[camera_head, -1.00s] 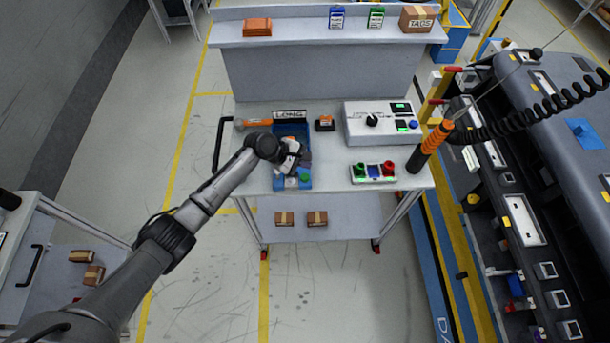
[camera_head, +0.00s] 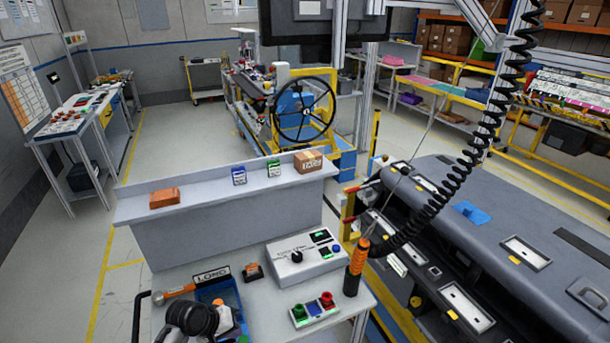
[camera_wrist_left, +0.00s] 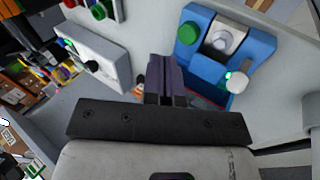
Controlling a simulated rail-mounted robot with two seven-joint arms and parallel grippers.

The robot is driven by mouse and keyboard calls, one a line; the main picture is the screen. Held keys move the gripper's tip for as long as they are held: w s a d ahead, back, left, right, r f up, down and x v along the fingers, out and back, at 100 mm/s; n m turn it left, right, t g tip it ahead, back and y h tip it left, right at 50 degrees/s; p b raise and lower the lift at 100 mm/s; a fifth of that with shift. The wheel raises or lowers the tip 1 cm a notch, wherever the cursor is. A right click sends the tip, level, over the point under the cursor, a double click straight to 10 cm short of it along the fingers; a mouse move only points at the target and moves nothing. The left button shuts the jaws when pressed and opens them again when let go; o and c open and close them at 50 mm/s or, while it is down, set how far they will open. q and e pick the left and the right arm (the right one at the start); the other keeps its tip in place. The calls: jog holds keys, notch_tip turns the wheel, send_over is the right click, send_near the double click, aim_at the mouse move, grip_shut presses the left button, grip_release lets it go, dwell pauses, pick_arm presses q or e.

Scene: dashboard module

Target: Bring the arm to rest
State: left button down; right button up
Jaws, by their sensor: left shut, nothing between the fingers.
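My left gripper shows in the wrist view (camera_wrist_left: 166,80), its two dark fingers together with nothing between them. The gripper's fingers are hard to make out there. In the wrist view a blue fixture (camera_wrist_left: 258,45) with a white round part lies just right of the fingertips. My right gripper is in neither view.
On the bench are a white control box (camera_head: 300,262), a button panel (camera_head: 313,310), an orange-handled tool (camera_head: 175,292) and a small orange-and-black block (camera_head: 253,272). A raised shelf (camera_head: 225,205) stands behind. A black-and-orange tool (camera_head: 356,266) hangs at the right, near the dashboard module (camera_head: 490,235).

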pick_arm(q)
jog(key=s+r+m+t+y, duration=0.2)
jog(key=s+r+m+t, duration=0.15)
jog(key=r, duration=0.45)
jog(key=s+r+m+t+y, duration=0.2)
jog(key=r+m, duration=0.3)
jog(key=r, duration=0.3)
jog(key=s+a+f+n+g, duration=0.15)
jog(key=s+f, duration=0.35)
jog(key=s, duration=0.6)
jog(key=s+f+g+y, duration=0.15)
jog(key=s+f, duration=0.45)
jog(key=s, duration=0.6)
jog(key=s+a+f+n+g, duration=0.1)
jog(key=s+f+g, duration=0.3)
jog(key=s, duration=0.7)
notch_tip(320, 180, up, 17)
jog(key=t+p, duration=0.1)
jog(key=p, duration=1.7)
jog(key=shift+w+t+p, duration=0.15)
jog(key=shift+t+p, duration=0.2)
jog(key=shift+p, duration=0.05)
jog(key=shift+r, duration=0.1)
